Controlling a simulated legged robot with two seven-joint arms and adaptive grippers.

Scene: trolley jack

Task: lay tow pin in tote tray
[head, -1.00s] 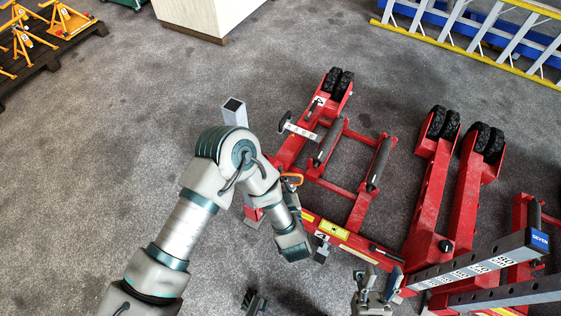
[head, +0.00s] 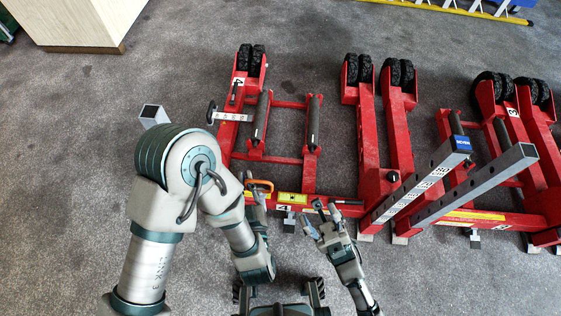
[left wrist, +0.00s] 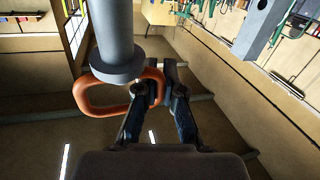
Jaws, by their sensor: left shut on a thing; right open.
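The tow pin (left wrist: 117,45) shows in the left wrist view as a thick grey shaft with a collar and an orange loop handle. Its upper end runs out of the picture. My left gripper (left wrist: 165,85) is shut on the right side of the loop. In the head view my left gripper (head: 256,193) is at the near left of the red jack frame (head: 352,208), with the orange loop showing beside it. Whether the shaft is in a hole cannot be seen. My right gripper (head: 318,217) is open and empty, just right of the left one. I see no tote tray.
Red jack frames with black wheels (head: 399,72) fill the middle and right. Two grey bars (head: 478,185) slant up at the right. A grey square post (head: 153,115) stands behind my left arm. A pale cabinet (head: 85,22) is at top left. Floor at left is clear.

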